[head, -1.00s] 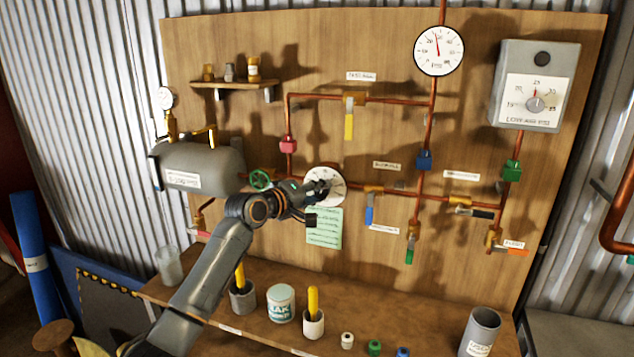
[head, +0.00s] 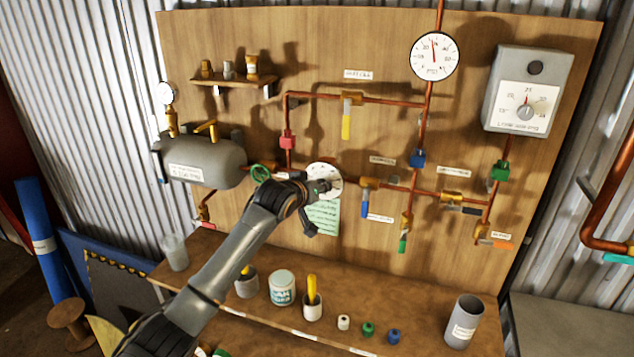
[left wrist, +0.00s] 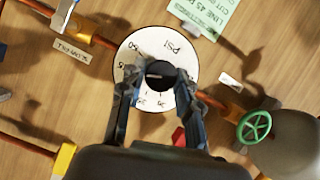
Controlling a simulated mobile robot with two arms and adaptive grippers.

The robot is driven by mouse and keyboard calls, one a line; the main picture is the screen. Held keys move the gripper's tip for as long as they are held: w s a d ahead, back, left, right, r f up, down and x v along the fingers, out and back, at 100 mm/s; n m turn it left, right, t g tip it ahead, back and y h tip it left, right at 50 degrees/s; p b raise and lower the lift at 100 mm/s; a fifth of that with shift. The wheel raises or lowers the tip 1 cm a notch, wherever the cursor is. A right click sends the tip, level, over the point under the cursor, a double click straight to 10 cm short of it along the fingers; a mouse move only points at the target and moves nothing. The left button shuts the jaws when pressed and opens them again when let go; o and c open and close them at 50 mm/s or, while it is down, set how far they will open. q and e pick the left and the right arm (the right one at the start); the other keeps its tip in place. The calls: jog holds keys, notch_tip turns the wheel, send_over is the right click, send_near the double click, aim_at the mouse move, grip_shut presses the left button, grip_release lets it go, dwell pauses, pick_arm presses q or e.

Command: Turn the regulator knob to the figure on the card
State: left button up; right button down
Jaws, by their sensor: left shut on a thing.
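The regulator's white round dial (head: 326,172) marked PSI is on the wooden board, left of the middle. In the left wrist view the dial (left wrist: 130,50) surrounds a dark knob (left wrist: 158,72). My left gripper (left wrist: 158,82) is shut on the knob, a finger on each side. In the head view my left gripper (head: 322,186) covers much of the dial. The green card (head: 323,216) hangs below the dial; in the left wrist view its text (left wrist: 203,12) reads "LINE 45" in part. My right gripper is not in view.
Copper pipes with valves run across the board. A green handwheel (head: 261,173) and a grey tank (head: 205,163) are left of the dial. A blue-handled valve (head: 366,203) is to its right. A shelf with pots (head: 312,305) stands below.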

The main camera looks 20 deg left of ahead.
pick_arm(q)
jog(key=shift+f+m, duration=0.2)
jog(key=shift+m, duration=0.1)
dwell(0.4)
jog(key=o, duration=1.1)
jog(key=shift+o, duration=0.2)
jog(key=shift+r, duration=0.1)
jog(key=d+v, duration=0.1)
jog(key=v, duration=1.1)
jog(key=shift+a, duration=0.3)
